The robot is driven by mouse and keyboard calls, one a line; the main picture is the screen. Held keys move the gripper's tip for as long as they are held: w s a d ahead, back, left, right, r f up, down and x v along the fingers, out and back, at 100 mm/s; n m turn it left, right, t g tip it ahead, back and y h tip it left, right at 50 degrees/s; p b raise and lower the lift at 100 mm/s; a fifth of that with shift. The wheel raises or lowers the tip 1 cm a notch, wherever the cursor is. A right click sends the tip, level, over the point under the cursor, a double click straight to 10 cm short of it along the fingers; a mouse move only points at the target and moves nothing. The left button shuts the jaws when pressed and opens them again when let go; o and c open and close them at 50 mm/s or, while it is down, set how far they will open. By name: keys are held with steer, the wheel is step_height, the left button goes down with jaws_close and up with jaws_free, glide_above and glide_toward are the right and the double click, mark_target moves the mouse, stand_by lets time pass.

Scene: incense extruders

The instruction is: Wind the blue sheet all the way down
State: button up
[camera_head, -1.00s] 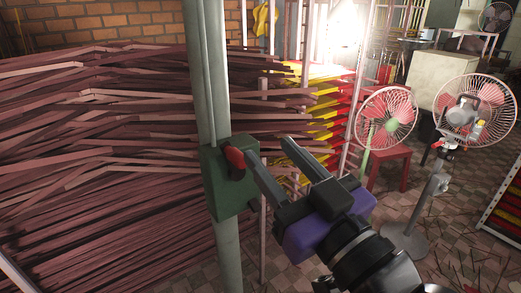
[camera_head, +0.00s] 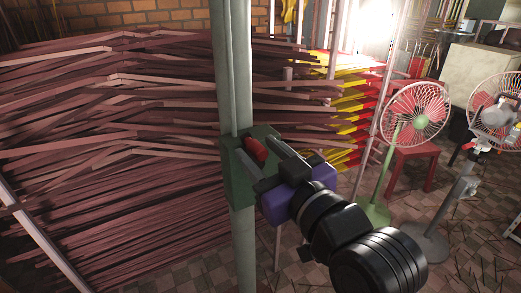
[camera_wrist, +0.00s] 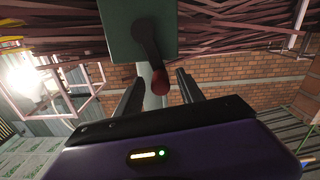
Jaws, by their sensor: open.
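A dark green box (camera_head: 240,185) is fixed to a grey upright pole (camera_head: 233,80). On it is a crank with a dark arm (camera_wrist: 147,42) and a red knob (camera_head: 254,150). In the wrist view the crank arm hangs from the box and the red knob (camera_wrist: 160,82) lies between my fingers. My gripper (camera_head: 262,163) is open, its two fingers on either side of the knob, with a gap visible on both sides in the wrist view (camera_wrist: 161,77). I cannot make out a blue sheet in either view.
Long bundles of reddish-brown incense sticks (camera_head: 110,160) fill the left behind the pole. A green-stemmed fan (camera_head: 420,120) and a red stool (camera_head: 412,158) stand to the right, with another fan (camera_head: 495,105) beyond. The tiled floor between has some free room.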

steer(key=shift+a, duration=0.1)
jaws_close()
stand_by(1.4)
